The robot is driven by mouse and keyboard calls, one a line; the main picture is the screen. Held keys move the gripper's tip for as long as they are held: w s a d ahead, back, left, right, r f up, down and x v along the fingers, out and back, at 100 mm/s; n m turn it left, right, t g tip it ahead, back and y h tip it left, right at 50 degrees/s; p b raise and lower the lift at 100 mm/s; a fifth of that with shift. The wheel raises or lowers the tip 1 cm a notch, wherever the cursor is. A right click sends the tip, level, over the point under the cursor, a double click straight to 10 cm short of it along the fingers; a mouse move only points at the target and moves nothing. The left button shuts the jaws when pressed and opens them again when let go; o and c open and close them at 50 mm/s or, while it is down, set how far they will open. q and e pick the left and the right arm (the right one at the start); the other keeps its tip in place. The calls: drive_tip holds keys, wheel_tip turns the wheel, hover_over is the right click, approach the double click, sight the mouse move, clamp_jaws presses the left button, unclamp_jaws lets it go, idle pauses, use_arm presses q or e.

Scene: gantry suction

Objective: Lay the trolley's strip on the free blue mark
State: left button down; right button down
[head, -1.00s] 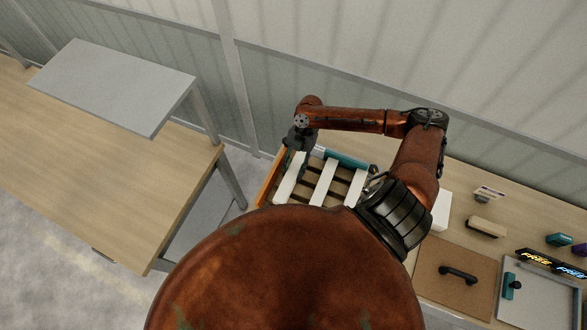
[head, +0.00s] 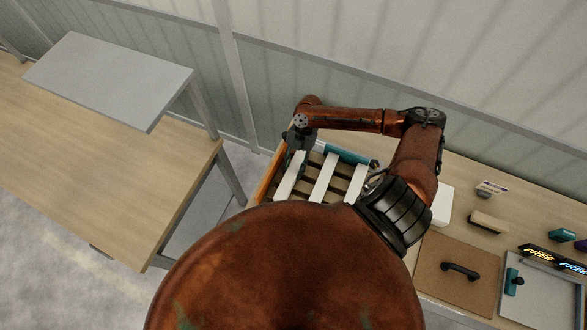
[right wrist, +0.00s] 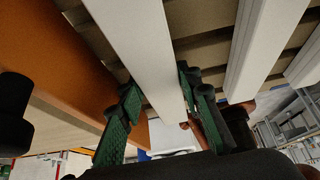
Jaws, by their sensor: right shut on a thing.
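My right gripper (head: 293,160) is at the far left end of a frame with brown slats (head: 311,181) and white strips across it. In the right wrist view, the green-padded fingers of the right gripper (right wrist: 158,82) stand on both sides of one white strip (right wrist: 145,45) and are shut on it. The same strip shows in the head view (head: 288,182), beside the orange side wall (head: 267,178). Another white strip (head: 324,177) lies to its right. My left gripper is not in view. I cannot make out a blue mark; my own body hides the near part of the frame.
A teal bar (head: 348,157) edges the frame's back. To the right, a bench holds a brown board with a black handle (head: 460,270), a brush-like block (head: 488,222) and a grey tray (head: 543,290). A wooden table (head: 95,165) with a raised grey shelf (head: 110,78) stands left.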

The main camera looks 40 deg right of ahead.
drive_tip(key=shift+f, duration=0.45)
drive_tip(key=c, duration=1.4)
unclamp_jaws()
drive_tip(key=shift+o, duration=0.4)
drive_tip(key=shift+r, duration=0.1)
drive_tip(key=v, duration=1.2)
